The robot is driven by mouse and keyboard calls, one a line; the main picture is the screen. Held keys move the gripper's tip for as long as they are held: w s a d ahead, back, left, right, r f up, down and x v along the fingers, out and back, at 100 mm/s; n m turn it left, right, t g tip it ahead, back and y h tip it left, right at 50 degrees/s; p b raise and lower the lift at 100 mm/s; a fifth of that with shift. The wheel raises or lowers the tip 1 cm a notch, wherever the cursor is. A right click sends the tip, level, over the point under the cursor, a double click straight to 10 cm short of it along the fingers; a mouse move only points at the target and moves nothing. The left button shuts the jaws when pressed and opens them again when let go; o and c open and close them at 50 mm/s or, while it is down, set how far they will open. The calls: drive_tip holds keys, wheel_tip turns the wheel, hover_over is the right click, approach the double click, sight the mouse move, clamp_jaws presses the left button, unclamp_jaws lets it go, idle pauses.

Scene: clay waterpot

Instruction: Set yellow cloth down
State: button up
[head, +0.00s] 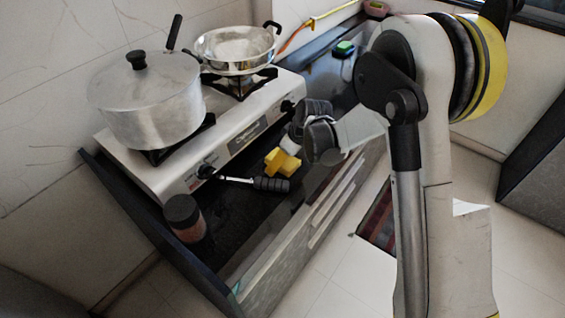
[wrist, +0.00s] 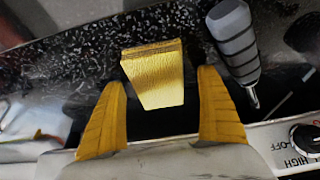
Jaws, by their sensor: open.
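The yellow cloth (wrist: 153,76) shows in the wrist view as a small folded block on the dark speckled counter (wrist: 60,60). It lies just ahead of my gripper (wrist: 160,80), roughly in line with the gap between the two yellow fingers. The fingers are spread wide, and dark counter shows between each finger and the cloth. In the head view my gripper (head: 282,160) is low over the counter in front of the stove. There the yellow of the fingers and of the cloth run together, so I cannot separate them clearly.
A black-handled tool (head: 270,184) lies close by; its ribbed handle is right of the cloth in the wrist view (wrist: 234,42). The stove (head: 225,135) carries a lidded pot (head: 150,105) and a pan (head: 237,50). A dark-lidded jar (head: 184,217) stands at the near counter edge.

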drive_tip(key=shift+f+b, duration=0.25)
drive_tip(key=shift+b, duration=0.05)
idle(0.5)
drive_tip(key=c, duration=1.2)
drive_tip(key=shift+r, duration=0.1)
drive_tip(key=shift+c, duration=0.2)
